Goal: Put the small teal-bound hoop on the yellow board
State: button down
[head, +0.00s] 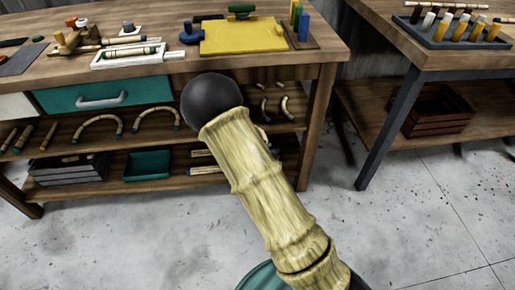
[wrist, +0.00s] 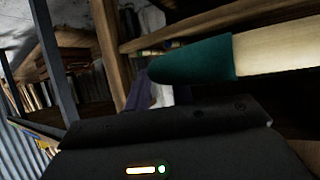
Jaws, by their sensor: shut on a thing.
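The yellow board (head: 243,40) lies flat on the wooden workbench in the head view, its middle bare. A green piece (head: 241,10) stands at its back edge and a blue piece (head: 191,34) beside its left edge. In the wrist view a pale cane with a teal binding (wrist: 192,62), part of the small teal-bound hoop, crosses close above the dark body of my gripper (wrist: 170,140). My gripper is shut on it. The jaws' contact and the rest of the hoop are out of sight. In the head view my gripper cannot be made out; my arm fills the centre foreground.
Blue and yellow pegs (head: 301,22) stand right of the board. A white tray with a cane (head: 138,57) lies left on the bench (head: 200,68). Curved canes (head: 96,124) lie on the shelf below. A second table (head: 425,45) with a peg rack stands right, with open floor between.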

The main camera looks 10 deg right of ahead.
notch_tip(320, 180, down, 10)
jog(key=s+d+n+t+y, duration=0.1)
jog(key=d+n+y, duration=0.1)
jog(key=n+y, duration=0.2)
jog(key=shift+r+n+y, duration=0.15)
jog(key=shift+n+y, duration=0.25)
jog(key=shift+y, duration=0.1)
